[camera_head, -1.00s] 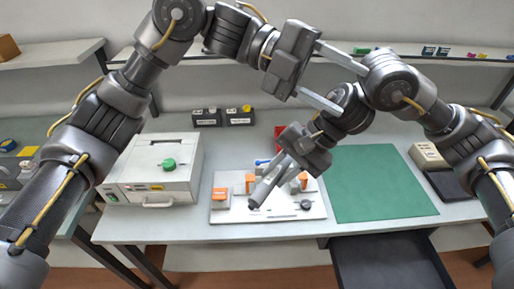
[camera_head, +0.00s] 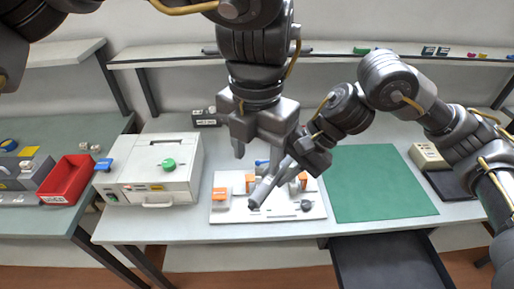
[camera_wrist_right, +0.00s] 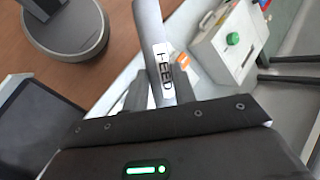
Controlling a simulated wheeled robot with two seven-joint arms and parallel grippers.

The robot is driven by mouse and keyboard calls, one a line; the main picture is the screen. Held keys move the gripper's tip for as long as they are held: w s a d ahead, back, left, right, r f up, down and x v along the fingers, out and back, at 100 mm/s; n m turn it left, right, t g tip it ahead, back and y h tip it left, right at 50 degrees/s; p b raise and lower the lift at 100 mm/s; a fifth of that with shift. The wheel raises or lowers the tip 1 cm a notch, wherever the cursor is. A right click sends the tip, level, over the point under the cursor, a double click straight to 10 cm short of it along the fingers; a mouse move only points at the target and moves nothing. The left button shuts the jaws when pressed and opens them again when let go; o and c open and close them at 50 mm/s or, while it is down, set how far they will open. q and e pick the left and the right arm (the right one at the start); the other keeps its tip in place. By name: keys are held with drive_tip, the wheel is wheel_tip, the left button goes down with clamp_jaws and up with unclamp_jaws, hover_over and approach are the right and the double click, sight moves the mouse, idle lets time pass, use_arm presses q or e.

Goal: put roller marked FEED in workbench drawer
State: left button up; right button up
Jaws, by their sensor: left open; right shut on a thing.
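The roller marked FEED (camera_wrist_right: 152,38) is a grey cylinder with a white label, which reads FEED in the right wrist view. My right gripper (camera_wrist_right: 160,92) is shut on it; the roller (camera_head: 265,190) also shows in the head view, tilted above the white board, its lower end toward the front. The workbench drawer (camera_head: 385,262) is dark and stands open under the bench at the front right; its inside looks empty where seen. My left gripper (camera_head: 264,150) is open, pointing down beside the right gripper, over the back of the board. It hides part of the right gripper.
A white board (camera_head: 235,215) with orange-topped parts lies mid-bench. A printer-like box (camera_head: 150,180) with a green knob stands left of it. A green mat (camera_head: 380,185) is clear. A red bin (camera_head: 66,180) sits on the left table.

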sight(256, 195)
use_arm(q)
wheel_tip(256, 195, down, 12)
drive_tip(key=shift+r, duration=0.2)
use_arm(e)
drive_tip(key=shift+a, duration=0.1)
use_arm(q)
drive_tip(key=c, duration=1.1)
use_arm(e)
drive_tip(key=o, duration=1.1)
